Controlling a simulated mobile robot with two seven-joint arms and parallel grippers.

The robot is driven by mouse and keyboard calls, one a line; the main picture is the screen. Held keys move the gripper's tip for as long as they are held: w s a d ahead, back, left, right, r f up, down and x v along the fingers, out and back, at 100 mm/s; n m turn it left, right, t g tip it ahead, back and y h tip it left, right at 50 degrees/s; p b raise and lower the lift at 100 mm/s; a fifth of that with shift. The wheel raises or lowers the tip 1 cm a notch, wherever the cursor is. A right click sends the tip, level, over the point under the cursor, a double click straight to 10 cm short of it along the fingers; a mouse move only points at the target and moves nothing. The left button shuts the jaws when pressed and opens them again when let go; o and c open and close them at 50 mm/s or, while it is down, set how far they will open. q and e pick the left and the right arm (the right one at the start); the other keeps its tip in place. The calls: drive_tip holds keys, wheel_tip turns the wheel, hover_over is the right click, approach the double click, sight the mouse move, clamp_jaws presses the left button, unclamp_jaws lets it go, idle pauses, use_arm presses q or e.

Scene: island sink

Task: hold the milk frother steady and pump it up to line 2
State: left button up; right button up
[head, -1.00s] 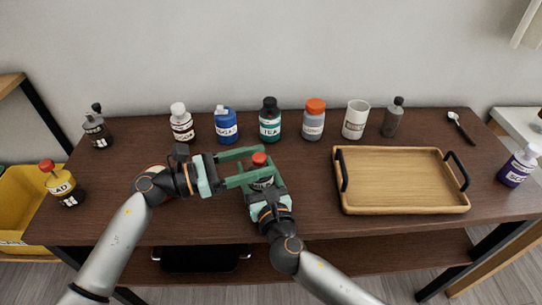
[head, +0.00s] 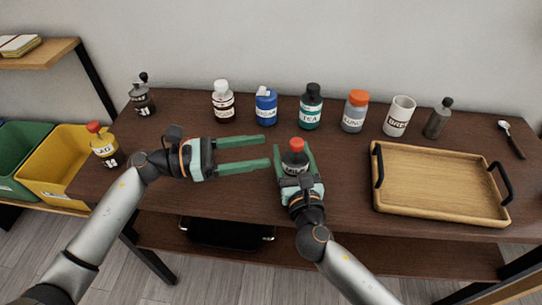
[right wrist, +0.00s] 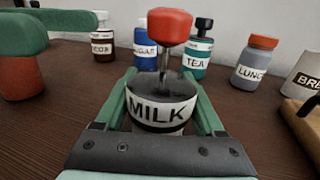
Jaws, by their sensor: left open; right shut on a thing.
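The milk frother (head: 294,160) stands upright near the table's front, with a red knob, a dark lid and a white MILK label. My right gripper (head: 295,152) is shut on its body, one finger on each side. In the right wrist view the frother (right wrist: 160,112) shows a thin rod between the raised red knob (right wrist: 163,27) and the lid. No line 2 mark can be made out. My left gripper (head: 267,151) is open and empty, just left of the frother, its fingertips pointing at it and apart from the knob.
Several bottles stand along the back, among them a TEA bottle (head: 311,106) and an orange-capped one (head: 355,111). A white cup (head: 399,116) is near them. A wooden tray (head: 440,214) lies right of the frother. A red-topped bottle (head: 104,146) stands at the left edge.

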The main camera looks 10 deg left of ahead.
drive_tip(key=o, duration=1.5)
drive_tip(key=shift+c, duration=0.2)
drive_tip(key=shift+s, duration=0.1)
